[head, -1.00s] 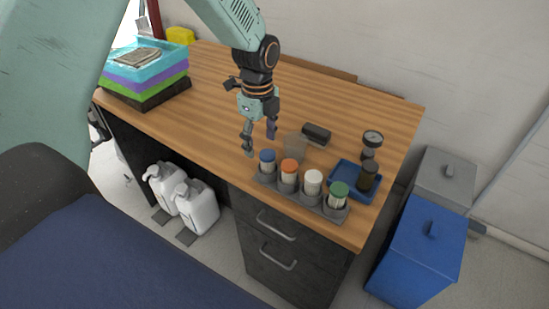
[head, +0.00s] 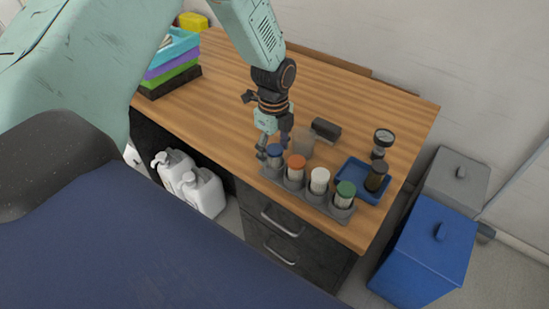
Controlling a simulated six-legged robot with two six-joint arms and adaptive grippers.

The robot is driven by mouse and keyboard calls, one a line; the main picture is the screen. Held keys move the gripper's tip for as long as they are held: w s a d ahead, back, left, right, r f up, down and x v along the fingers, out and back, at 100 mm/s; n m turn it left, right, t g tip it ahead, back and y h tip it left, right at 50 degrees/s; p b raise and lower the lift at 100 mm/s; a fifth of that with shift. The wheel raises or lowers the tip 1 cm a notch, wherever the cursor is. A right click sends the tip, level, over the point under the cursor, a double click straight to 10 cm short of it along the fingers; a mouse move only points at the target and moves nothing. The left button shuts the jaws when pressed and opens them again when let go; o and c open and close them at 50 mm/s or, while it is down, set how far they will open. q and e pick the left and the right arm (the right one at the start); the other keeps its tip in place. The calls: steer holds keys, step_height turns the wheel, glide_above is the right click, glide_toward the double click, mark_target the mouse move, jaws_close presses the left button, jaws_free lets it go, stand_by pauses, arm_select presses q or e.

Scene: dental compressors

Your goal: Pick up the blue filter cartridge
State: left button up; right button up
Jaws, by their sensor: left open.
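The blue-capped filter cartridge (head: 275,154) stands upright in the leftmost slot of a grey rack (head: 311,195) near the front edge of the wooden workbench. Orange (head: 296,167), white (head: 319,180) and green-capped (head: 345,194) cartridges stand to its right in the same rack. My left gripper (head: 273,149) is open and points down at the blue cartridge. One finger shows at the left of the cap and the other behind it, to the right. Whether the fingers touch it cannot be told. My right gripper is not in view.
A translucent cup (head: 304,143) and a dark block (head: 326,129) stand behind the rack. A blue tray (head: 352,168) with a dark container (head: 376,177) lies to the right, beside a gauge (head: 383,140). Stacked colored trays (head: 176,66) stand at the left.

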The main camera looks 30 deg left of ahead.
arm_select(q)
steer(key=shift+w+f, duration=0.35)
steer(key=shift+f, duration=0.45)
steer(key=shift+s+d+r, duration=0.1)
steer(key=shift+s+r, duration=0.25)
steer(key=shift+s, duration=0.1)
steer(key=shift+c, duration=1.4)
steer(key=shift+w+f, duration=0.25)
steer(key=shift+w, duration=0.1)
steer(key=c, duration=0.4)
steer(key=shift+c, duration=1)
steer(key=shift+s+r, duration=0.2)
steer(key=c, duration=0.4)
